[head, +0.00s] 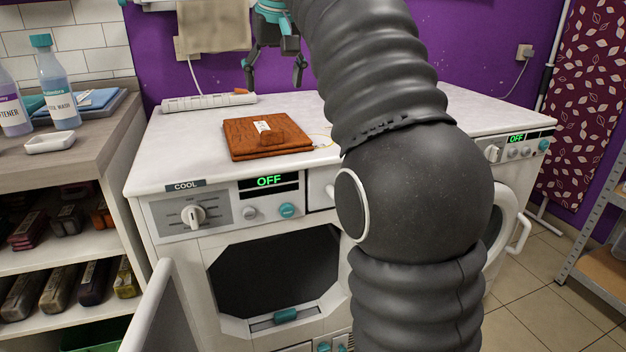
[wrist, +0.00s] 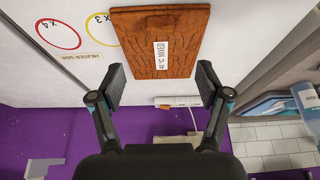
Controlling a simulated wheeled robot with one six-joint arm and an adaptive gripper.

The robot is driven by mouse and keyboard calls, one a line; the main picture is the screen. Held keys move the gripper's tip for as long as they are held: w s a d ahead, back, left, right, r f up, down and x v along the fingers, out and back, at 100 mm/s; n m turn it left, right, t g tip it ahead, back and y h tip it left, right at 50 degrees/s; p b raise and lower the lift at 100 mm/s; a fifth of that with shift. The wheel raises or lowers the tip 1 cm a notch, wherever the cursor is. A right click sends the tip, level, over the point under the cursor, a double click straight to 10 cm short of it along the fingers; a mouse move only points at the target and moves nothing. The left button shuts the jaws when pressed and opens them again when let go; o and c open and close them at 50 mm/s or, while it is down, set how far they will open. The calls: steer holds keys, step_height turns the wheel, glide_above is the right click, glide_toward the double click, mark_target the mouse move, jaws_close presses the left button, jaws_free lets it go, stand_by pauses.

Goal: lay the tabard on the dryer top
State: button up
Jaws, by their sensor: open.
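A folded rust-brown cloth (head: 262,139) with a white label, which I take to be the tabard, lies flat on the white dryer top (head: 185,139), near its front edge. It also shows in the wrist view (wrist: 185,62), with the label reading "MIXED". My gripper (head: 273,76) is open and empty, above the back part of the top and apart from the cloth. In the wrist view my gripper (wrist: 161,82) has its fingers spread, with the cloth in line between and past the fingertips. My arm hides part of the right side of the top.
A power strip (head: 208,102) lies at the back of the top. A beige towel (head: 213,25) hangs on the wall. At left a shelf holds bottles (head: 57,92) and a white dish (head: 50,142). The dryer's front panel (head: 267,181) reads OFF.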

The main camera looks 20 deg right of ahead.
steer(key=s+f+t, duration=0.1)
steer(key=s+f, duration=2.8)
steer(key=f, duration=0.1)
steer(key=shift+d, duration=0.1)
